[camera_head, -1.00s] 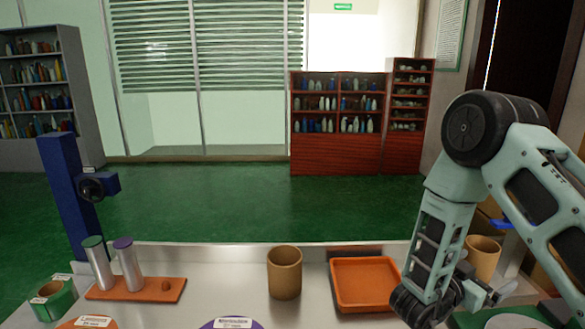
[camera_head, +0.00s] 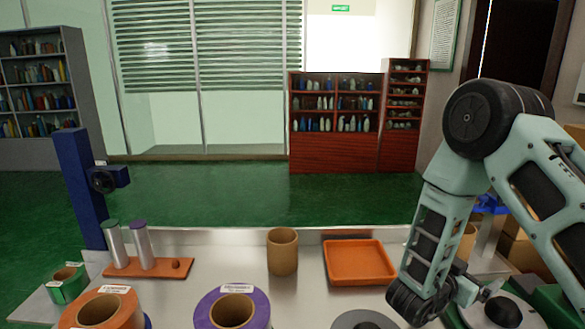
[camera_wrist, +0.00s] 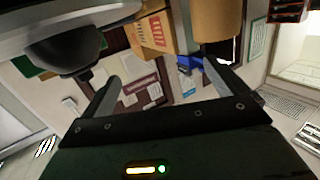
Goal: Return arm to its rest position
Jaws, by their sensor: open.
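My arm stands at the right of the head view, folded downward with its wrist low over the right part of the table. My gripper shows in the wrist view (camera_wrist: 160,85), with its two fingers well apart and nothing between them. In the head view the fingers cannot be clearly made out behind the wrist parts. In the wrist view, a dark dome under a pale rim fills the upper left, apart from the fingers.
The metal table (camera_head: 225,268) holds an orange roll (camera_head: 126,306), a purple roll (camera_head: 258,308), a green roll (camera_head: 70,290), a brown cup (camera_head: 282,256) and an orange tray (camera_head: 358,275). Two capped cylinders stand on an orange base (camera_head: 118,268) near a blue post (camera_head: 80,185).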

